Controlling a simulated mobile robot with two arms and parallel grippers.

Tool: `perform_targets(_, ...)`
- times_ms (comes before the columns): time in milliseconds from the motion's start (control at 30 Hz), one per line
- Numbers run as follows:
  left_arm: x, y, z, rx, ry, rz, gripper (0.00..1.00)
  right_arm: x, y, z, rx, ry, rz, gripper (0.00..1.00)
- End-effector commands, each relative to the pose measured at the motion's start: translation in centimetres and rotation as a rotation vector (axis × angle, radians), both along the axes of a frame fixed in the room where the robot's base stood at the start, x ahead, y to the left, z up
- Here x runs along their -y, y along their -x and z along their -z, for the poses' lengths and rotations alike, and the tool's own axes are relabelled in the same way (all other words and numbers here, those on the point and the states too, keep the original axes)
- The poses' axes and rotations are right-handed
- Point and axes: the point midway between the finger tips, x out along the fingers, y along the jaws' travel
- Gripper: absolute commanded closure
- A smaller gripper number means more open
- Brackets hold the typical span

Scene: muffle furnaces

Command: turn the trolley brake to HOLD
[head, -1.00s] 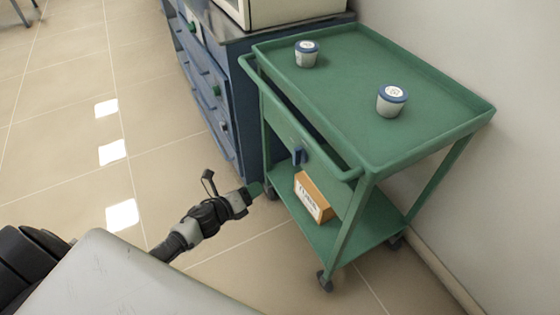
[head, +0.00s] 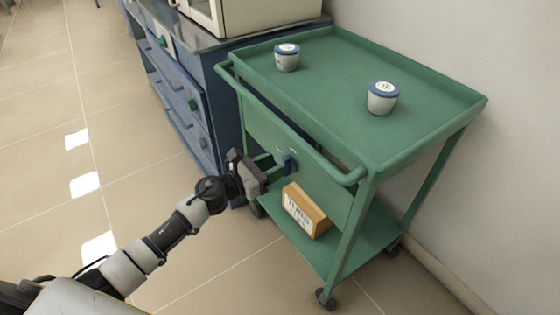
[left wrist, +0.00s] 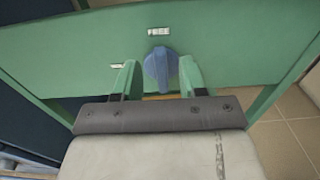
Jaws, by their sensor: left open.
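The brake knob is a dark blue knob (head: 290,165) on the front panel of the green trolley (head: 345,172). In the left wrist view the knob (left wrist: 160,70) has its narrow upper end toward a label reading FREE (left wrist: 159,31). A smaller label (left wrist: 117,66) sits to the left of the knob, too small to read. My left gripper (head: 274,167) is open in front of the panel. In the left wrist view its green fingers (left wrist: 159,76) stand on either side of the knob, with gaps visible. My right gripper is out of view.
Two lidded tubs (head: 382,97) (head: 287,58) stand on the trolley top. A labelled cardboard box (head: 306,211) lies on the lower shelf, below the knob. A blue drawer cabinet (head: 222,95) stands left of the trolley. The wall is close on the right; the tiled floor at left is clear.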

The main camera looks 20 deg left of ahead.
Motion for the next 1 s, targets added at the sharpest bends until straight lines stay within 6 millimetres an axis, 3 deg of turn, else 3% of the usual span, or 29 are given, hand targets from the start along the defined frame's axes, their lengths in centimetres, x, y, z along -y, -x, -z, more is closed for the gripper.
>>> perform_targets(200, 1.5, -1.9, 0.0, -0.001, 0.003, 0.000, 0.58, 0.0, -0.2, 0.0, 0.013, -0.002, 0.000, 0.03)
perform_targets(533, 1.7, -2.2, 0.0, -0.001, 0.002, 0.000, 0.58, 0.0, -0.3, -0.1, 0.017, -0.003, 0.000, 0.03)
perform_targets(567, 1.7, -2.2, 0.0, -0.001, 0.002, 0.000, 0.60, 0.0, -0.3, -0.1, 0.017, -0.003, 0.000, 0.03)
perform_targets(833, 1.7, -2.2, 0.0, -0.001, 0.002, 0.000, 1.00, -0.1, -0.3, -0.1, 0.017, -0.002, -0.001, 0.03)
perform_targets(1000, 1.7, -2.2, 0.0, -0.004, 0.005, 0.000, 1.00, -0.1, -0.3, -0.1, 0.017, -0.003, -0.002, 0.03)
